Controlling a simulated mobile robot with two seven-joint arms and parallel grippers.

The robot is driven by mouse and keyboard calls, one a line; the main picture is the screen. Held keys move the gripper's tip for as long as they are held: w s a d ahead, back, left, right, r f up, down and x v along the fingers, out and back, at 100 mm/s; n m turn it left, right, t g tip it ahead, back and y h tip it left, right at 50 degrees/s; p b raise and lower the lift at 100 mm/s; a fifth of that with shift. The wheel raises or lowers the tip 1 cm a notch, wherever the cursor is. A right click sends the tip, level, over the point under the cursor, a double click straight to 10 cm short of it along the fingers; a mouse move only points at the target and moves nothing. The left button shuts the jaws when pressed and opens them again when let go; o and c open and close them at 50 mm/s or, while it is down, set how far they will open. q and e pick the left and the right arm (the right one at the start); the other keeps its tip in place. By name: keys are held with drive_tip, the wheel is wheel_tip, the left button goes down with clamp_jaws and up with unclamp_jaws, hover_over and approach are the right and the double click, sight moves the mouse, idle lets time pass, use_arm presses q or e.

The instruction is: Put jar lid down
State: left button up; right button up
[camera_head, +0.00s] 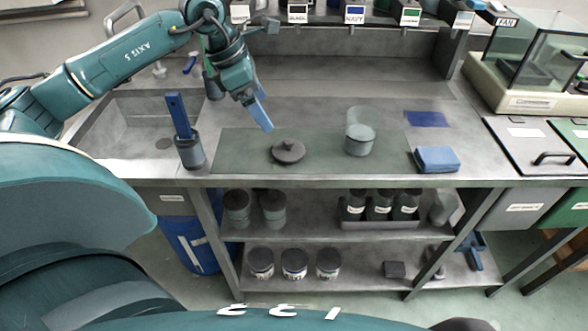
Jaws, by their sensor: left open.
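A dark grey round jar lid (288,151) with a knob on top lies on the green mat (232,148) on the workbench. A clear glass jar (360,132) with greyish contents stands upright on the mat to the right of the lid. My left gripper (262,116) is open and empty, above and to the left of the lid, apart from it. Its blue fingers point down toward the mat. My right gripper is not in view.
A holder with a blue-handled tool (183,130) stands left of the mat beside the sink (135,125). A folded blue cloth (437,159) and a flat blue pad (428,119) lie at the right. A glass-walled balance (530,60) stands far right. Shelves below hold several jars.

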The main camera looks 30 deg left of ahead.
use_arm(q)
drive_tip(key=s+d+f+n+t+h, duration=0.2)
drive_tip(key=d+n+t+h, duration=0.2)
drive_tip(key=d+n+h, duration=0.65)
drive_tip(key=s+d+f+n+t+h, duration=0.1)
drive_tip(key=s+d+n+t+h, duration=0.45)
drive_tip(key=d, duration=0.95)
drive_tip(key=s+a+f+n+y, duration=0.2)
drive_tip(key=s+f+n+y, duration=0.1)
drive_tip(key=f+n+y, duration=0.4)
drive_tip(key=s+a+f+n+g+y, duration=0.1)
drive_tip(key=s+f+n+y, duration=0.3)
drive_tip(key=f+n, duration=0.9)
drive_tip(key=n+y, duration=0.3)
drive_tip(key=n, duration=0.3)
drive_tip(key=shift+s+a+f+n+y, duration=0.3)
drive_tip(key=shift+a+f+y, duration=0.05)
drive_tip(key=shift+f+y, duration=0.05)
